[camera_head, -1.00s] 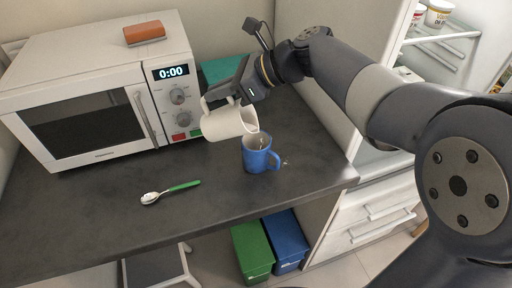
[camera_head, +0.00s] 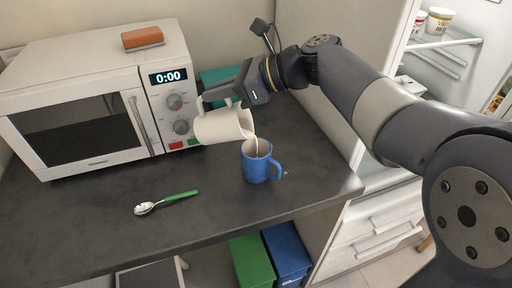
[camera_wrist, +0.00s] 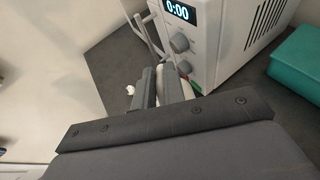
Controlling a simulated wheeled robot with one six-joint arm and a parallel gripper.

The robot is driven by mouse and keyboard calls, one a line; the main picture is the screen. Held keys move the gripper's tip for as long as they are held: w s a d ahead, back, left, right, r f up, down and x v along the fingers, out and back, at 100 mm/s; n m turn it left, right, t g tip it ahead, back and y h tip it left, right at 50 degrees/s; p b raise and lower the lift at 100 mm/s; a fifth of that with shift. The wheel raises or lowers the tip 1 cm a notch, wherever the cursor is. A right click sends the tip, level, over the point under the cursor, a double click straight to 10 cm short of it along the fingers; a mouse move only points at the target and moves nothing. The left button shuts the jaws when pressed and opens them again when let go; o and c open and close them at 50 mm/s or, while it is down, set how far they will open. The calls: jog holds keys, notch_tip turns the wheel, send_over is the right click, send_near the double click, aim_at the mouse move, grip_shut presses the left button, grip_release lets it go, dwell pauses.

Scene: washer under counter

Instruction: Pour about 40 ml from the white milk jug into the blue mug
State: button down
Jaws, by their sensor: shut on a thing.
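The white milk jug (camera_head: 221,127) is in my gripper (camera_head: 232,97), which is shut on it, in the head view. The jug is tilted far over to the right, with its lip just above the blue mug. A thin pale stream runs from the lip down into the mug. The blue mug (camera_head: 256,165) stands upright on the dark counter, its handle to the right. The level inside the mug cannot be made out. In the wrist view my gripper fingers (camera_wrist: 166,86) show, and the jug is mostly hidden behind them.
The microwave (camera_head: 90,110) stands left of the jug, with a brown sponge-like block (camera_head: 142,38) on top. A teal box (camera_head: 220,76) sits behind my gripper. A green-handled spoon (camera_head: 166,202) lies on the counter. Small pale specks lie right of the mug.

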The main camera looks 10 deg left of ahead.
jog(key=shift+a, duration=0.2)
jog(key=shift+a+b, duration=0.1)
jog(key=shift+b, duration=0.25)
jog(key=shift+s+r+y+b, duration=0.1)
jog(key=shift+r+y+b, duration=0.15)
jog(key=shift+b, duration=0.4)
